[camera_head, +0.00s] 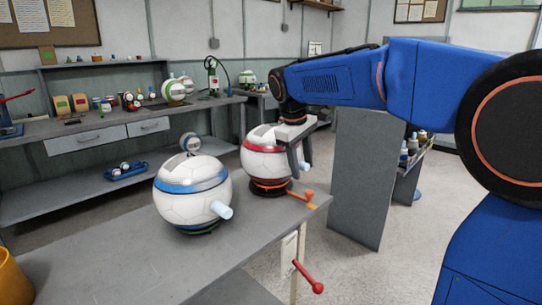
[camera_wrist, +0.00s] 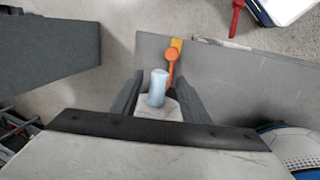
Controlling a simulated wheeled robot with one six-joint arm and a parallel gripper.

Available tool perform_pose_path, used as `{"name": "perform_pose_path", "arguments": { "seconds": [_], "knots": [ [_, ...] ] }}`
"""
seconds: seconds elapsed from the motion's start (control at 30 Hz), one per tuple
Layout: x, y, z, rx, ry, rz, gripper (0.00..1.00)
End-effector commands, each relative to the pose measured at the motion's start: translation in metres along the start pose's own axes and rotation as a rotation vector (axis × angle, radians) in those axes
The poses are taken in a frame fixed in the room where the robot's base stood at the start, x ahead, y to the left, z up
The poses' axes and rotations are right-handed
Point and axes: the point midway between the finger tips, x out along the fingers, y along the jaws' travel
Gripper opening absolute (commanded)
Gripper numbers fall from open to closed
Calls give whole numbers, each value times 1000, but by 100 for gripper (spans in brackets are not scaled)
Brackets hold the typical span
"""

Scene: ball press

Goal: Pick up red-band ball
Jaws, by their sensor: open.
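The red-band ball (camera_head: 262,163) is white with a red band and sits on a dark base with an orange ring at the far right of the grey bench. My gripper (camera_head: 299,160) is open at the ball's right side, fingers pointing down. In the wrist view, the ball's white surface (camera_wrist: 160,108) and pale blue peg (camera_wrist: 158,87) show between the two fingers of my gripper (camera_wrist: 158,98). Most of the ball is hidden there by the gripper body. I cannot tell whether the fingers touch the ball.
A blue-band ball (camera_head: 190,205) stands left of it on the bench (camera_head: 120,262). It also shows in the wrist view (camera_wrist: 290,142). An orange lever (camera_head: 306,196) sits beside the base, and a red handle (camera_head: 308,278) sticks out below. A grey panel (camera_head: 358,185) stands at right.

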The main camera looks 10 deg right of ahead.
Motion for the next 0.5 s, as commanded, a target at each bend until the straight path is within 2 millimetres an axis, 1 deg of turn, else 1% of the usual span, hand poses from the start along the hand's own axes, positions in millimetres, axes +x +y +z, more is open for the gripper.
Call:
{"name": "perform_pose_path", "arguments": {
  "seconds": [0.2, 0.3, 0.4, 0.5],
  "knots": [
    [30, 2, -1, 0, -5, -2, 42],
    [40, 2, -1, 0, -3, -1, 42],
    [47, 2, -1, 0, -2, -1, 42],
    [49, 2, -1, 0, -1, 0, 42]
  ]
}}
